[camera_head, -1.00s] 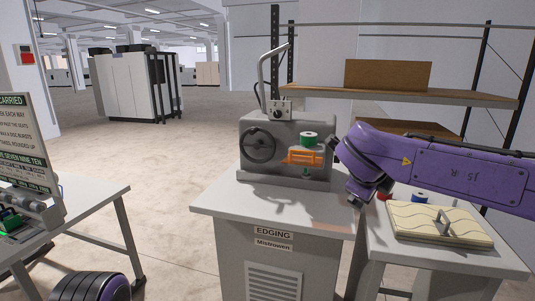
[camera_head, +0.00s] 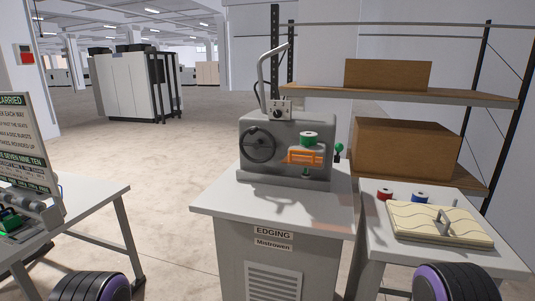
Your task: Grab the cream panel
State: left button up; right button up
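The cream panel (camera_head: 410,222) lies flat on the small grey table (camera_head: 380,246) at the right. It has wavy stitched lines and a grey handle (camera_head: 444,222) standing on its top. Nothing of mine touches it. Neither gripper shows; only a dark, purple-trimmed part of each of my arms shows at the bottom edge, lower left and lower right.
The edging machine (camera_head: 285,150) stands on a grey cabinet (camera_head: 272,224) left of the panel. A red spool (camera_head: 385,195) and a blue spool (camera_head: 417,198) sit behind the panel. A shelf holds a brown box (camera_head: 410,150). Another table (camera_head: 85,205) is at the left.

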aim_at(435, 224)
jog(key=u, duration=0.7)
jog(key=i, duration=0.4)
jog(key=z, duration=2.05)
